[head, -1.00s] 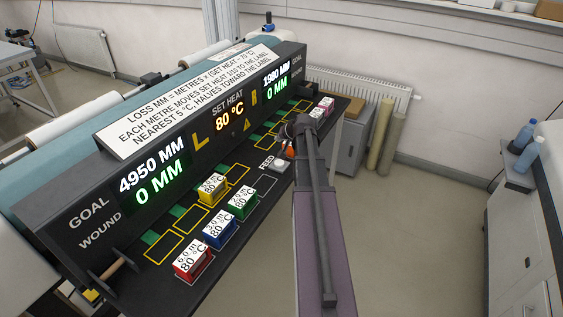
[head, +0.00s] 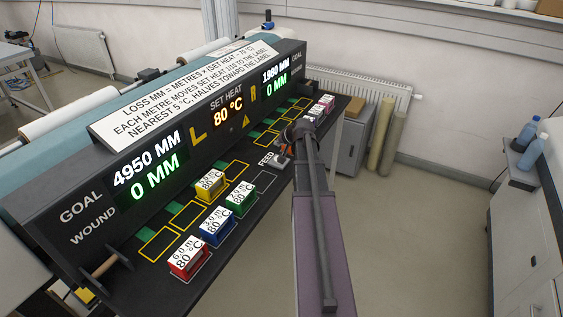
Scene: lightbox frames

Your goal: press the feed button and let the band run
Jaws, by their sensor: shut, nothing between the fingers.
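The feed button (head: 277,161) sits beside the FEED lettering on the dark shelf of the machine. Only a small light part of it shows; my gripper covers the rest. My gripper (head: 285,155) is shut and empty, its tip down at the button. I cannot tell whether it touches or presses it. The console's left display (head: 148,174) reads goal 4950 MM, wound 0 MM. The right display (head: 277,81) shows a goal near 1980 MM, wound 0 MM. The set heat display (head: 228,109) reads 80 °C.
Red (head: 188,262), blue (head: 217,232), green (head: 240,204) and yellow (head: 210,189) labelled blocks stand on the shelf left of my gripper. Several outlined slots are empty. The floor (head: 410,230) at the right is clear.

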